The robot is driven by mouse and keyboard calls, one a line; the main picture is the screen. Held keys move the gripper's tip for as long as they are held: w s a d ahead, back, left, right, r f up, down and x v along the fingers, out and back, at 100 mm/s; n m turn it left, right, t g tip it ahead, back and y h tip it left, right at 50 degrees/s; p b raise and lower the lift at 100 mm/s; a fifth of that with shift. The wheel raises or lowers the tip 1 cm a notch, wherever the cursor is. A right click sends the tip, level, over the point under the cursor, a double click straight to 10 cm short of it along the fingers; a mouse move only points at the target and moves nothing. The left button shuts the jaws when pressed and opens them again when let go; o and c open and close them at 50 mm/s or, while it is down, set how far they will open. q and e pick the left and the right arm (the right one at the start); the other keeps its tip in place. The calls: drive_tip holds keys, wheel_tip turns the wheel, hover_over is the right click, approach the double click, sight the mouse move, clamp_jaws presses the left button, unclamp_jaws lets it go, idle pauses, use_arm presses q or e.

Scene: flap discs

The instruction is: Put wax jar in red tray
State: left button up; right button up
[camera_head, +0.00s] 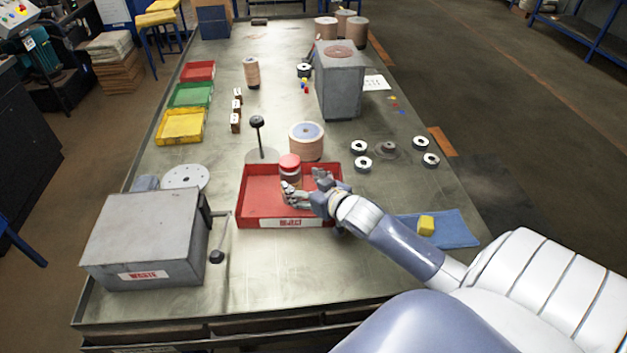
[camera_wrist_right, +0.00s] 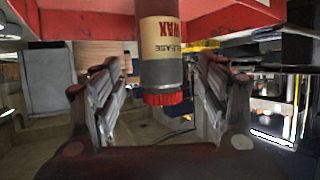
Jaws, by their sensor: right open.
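The wax jar (camera_head: 290,166), with a red lid and a pale label, stands upright inside the large red tray (camera_head: 262,194). My right gripper (camera_head: 308,184) is open at the tray's right half, with its fingers close to the jar. The right wrist view appears upside down. There the wax jar (camera_wrist_right: 163,50) stands between the spread fingers, with visible gaps on both sides, and the red tray (camera_wrist_right: 85,24) runs along the top. The jar's lower part is partly hidden by the fingers in the head view. My left gripper is not in view.
A grey waste box (camera_head: 148,235) stands left of the tray. A wooden-sided drum (camera_head: 306,142) and a stemmed stand (camera_head: 258,135) are behind it.

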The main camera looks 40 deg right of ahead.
drive_tip(key=v, duration=0.4)
drive_tip(key=shift+s+r, duration=0.1)
drive_tip(key=shift+s, duration=0.2)
idle(0.4)
